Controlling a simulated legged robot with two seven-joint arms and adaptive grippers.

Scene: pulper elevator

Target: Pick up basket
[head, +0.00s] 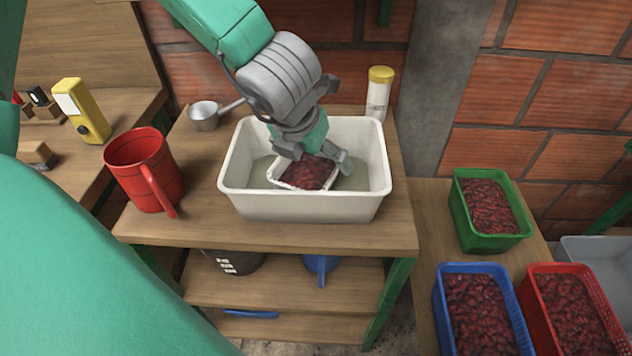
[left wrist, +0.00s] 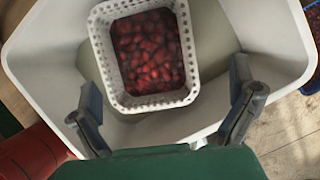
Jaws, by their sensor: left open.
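A small white perforated basket (head: 277,172) of dark red cherries sits tilted inside a large white tub (head: 305,208) on the wooden table. The basket also shows in the left wrist view (left wrist: 188,52), at top centre in the tub (left wrist: 275,35). My left gripper (head: 315,160) reaches down into the tub over the basket and hides part of it. In the left wrist view its two fingers (left wrist: 165,108) are spread wide, near the basket's lower edge, with nothing between them. My right gripper is not in view.
A red jug (head: 142,170) stands left of the tub; a metal dipper (head: 204,115) and a yellow-capped bottle (head: 379,93) are behind it. Green (head: 487,240), blue (head: 440,310) and red (head: 535,310) baskets of cherries stand on a lower table at right.

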